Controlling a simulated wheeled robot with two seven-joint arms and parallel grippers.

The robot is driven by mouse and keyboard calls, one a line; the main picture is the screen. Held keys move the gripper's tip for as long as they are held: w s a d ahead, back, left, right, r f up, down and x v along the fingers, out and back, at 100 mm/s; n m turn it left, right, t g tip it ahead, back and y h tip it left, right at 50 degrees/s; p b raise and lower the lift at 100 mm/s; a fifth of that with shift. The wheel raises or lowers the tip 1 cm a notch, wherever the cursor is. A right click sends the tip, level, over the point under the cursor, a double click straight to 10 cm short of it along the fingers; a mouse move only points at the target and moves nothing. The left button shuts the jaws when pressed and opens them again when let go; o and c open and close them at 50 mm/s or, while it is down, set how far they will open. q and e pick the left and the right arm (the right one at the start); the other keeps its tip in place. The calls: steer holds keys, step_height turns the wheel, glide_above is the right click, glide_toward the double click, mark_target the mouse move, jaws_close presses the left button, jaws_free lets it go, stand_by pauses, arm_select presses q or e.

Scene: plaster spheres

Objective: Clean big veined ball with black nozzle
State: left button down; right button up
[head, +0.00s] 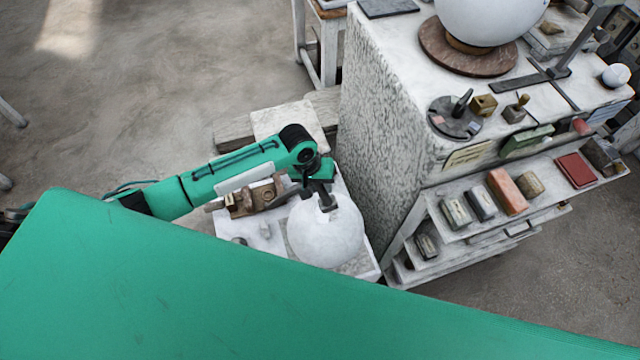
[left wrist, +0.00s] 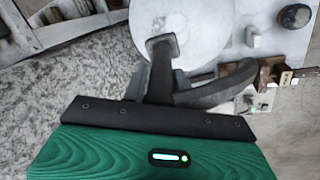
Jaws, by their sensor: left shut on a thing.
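A big pale ball (head: 322,238) rests on a low white block beside the tall stone-faced stand. Its veins are too faint to make out well. In the left wrist view the ball (left wrist: 190,25) fills the top middle. My left gripper (head: 318,186) is over the ball's top and is shut on the black nozzle (left wrist: 161,60). In the head view the nozzle (head: 327,203) points down over the ball's upper side. I cannot tell whether it touches the surface. My right gripper is not in view.
A larger white sphere (head: 488,14) sits on a round brown base on the stand. A shelf (head: 455,232) holds several small blocks. A brown metal fixture (head: 250,200) lies left of the ball, under my arm.

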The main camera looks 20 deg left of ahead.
arm_select(q)
steer(key=shift+f, duration=0.3)
steer(key=shift+s+a+r, duration=0.15)
steer(key=shift+s+a, duration=0.3)
steer(key=shift+a, duration=0.15)
steer(key=shift+w+d, duration=0.4)
steer(key=shift+d, duration=0.25)
steer(key=shift+w+d, duration=0.4)
steer(key=shift+d, duration=0.2)
stand_by(0.8)
steer(key=shift+s+a+r, duration=0.3)
steer(key=shift+a+r, duration=0.35)
